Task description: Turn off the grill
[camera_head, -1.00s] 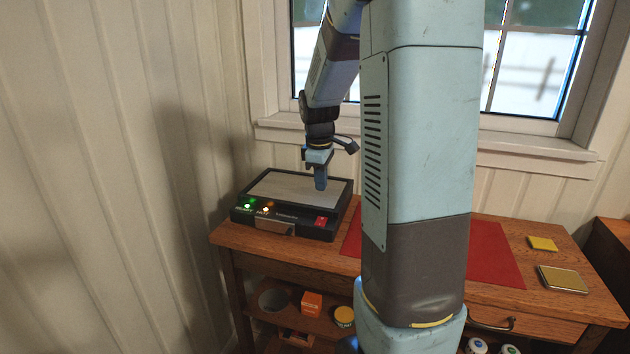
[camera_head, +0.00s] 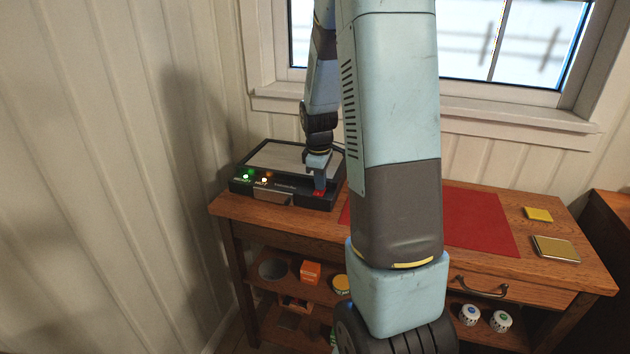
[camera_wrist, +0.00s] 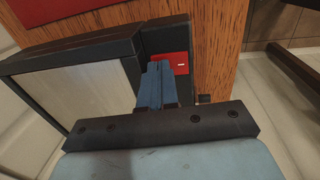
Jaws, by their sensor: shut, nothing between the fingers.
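The grill (camera_head: 292,157) is a black box with a flat grey plate on top, at the left end of the wooden table. Its front shows a lit green light (camera_head: 247,176) and a second lit, orange-white light (camera_head: 265,180). The red switch (camera_wrist: 181,62) is at the grill's front right corner, with a small white mark on it. My gripper (camera_head: 319,188) is shut and empty, pointing down at the red switch. In the wrist view its blue fingertips (camera_wrist: 159,67) overlap the switch's edge and hide part of it. I cannot tell whether they touch it.
A red mat (camera_head: 480,220) lies on the table (camera_head: 575,280) to the right of the grill. A yellow sponge-like block (camera_head: 538,214) and a flat gold-topped box (camera_head: 555,248) lie further right. The wall stands close on the left, and the window is behind. Shelves below hold several small items.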

